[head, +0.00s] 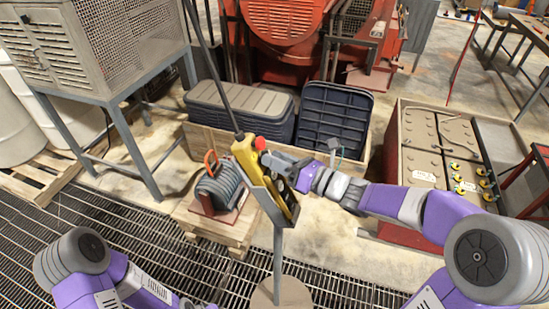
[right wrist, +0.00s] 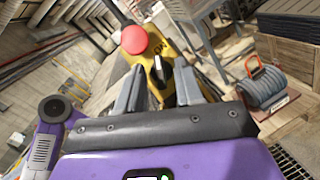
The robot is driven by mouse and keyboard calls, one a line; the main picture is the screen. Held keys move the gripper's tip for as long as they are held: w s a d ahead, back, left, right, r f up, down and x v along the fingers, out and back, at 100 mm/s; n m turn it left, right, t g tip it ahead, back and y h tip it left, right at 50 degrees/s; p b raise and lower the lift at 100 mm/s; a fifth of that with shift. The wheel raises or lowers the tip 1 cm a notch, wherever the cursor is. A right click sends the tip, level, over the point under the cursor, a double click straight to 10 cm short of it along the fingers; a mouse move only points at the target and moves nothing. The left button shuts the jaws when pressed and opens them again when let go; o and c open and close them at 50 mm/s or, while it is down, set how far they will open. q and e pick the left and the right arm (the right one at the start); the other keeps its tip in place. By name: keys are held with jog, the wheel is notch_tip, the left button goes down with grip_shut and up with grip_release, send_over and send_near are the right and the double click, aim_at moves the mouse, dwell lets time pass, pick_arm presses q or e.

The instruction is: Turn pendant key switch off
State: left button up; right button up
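The yellow pendant (head: 284,203) hangs on a grey stand in the middle of the head view, with a red button (head: 260,143) near its top. The right wrist view shows the red button (right wrist: 133,40) and, below and right of it, the dark key switch (right wrist: 159,76) with a pale upright mark. My right gripper (right wrist: 160,88) is open, its fingers either side of the key switch; contact cannot be told. In the head view the right gripper (head: 273,160) reaches the pendant from the right and hides part of its face.
Dark lidded bins (head: 240,105) stand behind. A red-sided battery box (head: 398,150) is at right. A mesh cabinet (head: 75,45) stands back left. Metal grating (head: 90,245) covers the floor in front.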

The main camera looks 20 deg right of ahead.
jog(key=shift+w+a, duration=0.3)
jog(key=shift+a, duration=0.05)
grip_shut()
